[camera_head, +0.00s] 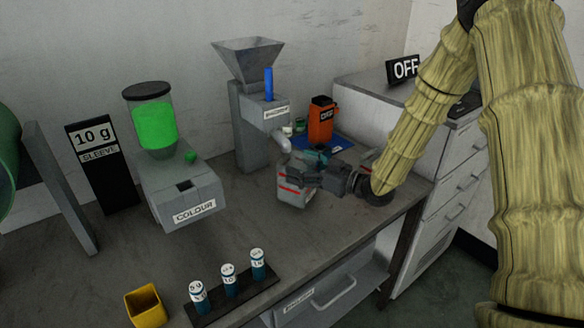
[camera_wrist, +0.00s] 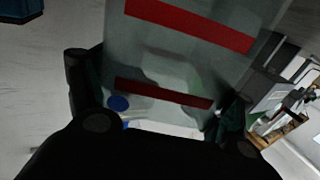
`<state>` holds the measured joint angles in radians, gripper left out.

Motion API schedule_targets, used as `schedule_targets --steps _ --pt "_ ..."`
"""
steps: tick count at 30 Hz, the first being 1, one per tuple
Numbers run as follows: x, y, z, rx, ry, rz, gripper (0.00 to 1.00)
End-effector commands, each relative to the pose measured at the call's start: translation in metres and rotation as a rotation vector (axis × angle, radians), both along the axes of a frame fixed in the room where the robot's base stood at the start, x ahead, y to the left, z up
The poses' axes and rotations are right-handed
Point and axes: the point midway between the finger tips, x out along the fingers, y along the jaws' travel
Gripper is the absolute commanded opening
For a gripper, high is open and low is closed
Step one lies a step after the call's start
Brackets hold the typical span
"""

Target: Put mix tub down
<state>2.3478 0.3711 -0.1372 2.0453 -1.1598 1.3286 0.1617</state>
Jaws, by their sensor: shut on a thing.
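The mix tub (camera_head: 293,190) is a translucent grey tub with red bands. My gripper (camera_head: 322,172) is shut on it, in front of the grey hopper machine in the head view. The tub looks close to the table top, but I cannot tell whether its base touches it. In the wrist view the mix tub (camera_wrist: 185,60) fills the upper middle, between the dark fingers of my gripper (camera_wrist: 160,115). Its red bands look slightly tilted there. The tub's far side is hidden.
The grey hopper machine (camera_head: 253,135) and an orange container (camera_head: 320,122) on a blue mat (camera_head: 340,143) stand behind. A COLOUR dispenser (camera_head: 180,195) is at left. A rack of vials (camera_head: 235,300) and a yellow cup (camera_head: 146,305) are in front. Bare table (camera_head: 240,215) lies left of the tub.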

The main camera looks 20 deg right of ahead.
Motion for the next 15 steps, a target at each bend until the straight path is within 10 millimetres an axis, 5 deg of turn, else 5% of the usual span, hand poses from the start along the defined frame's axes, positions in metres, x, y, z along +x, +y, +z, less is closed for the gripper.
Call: schedule_targets --steps 6,15 --pt "0.024 0.022 -0.003 -0.001 0.002 -0.001 0.39" --pt "0.023 0.022 -0.015 0.0 0.0 0.0 0.39"
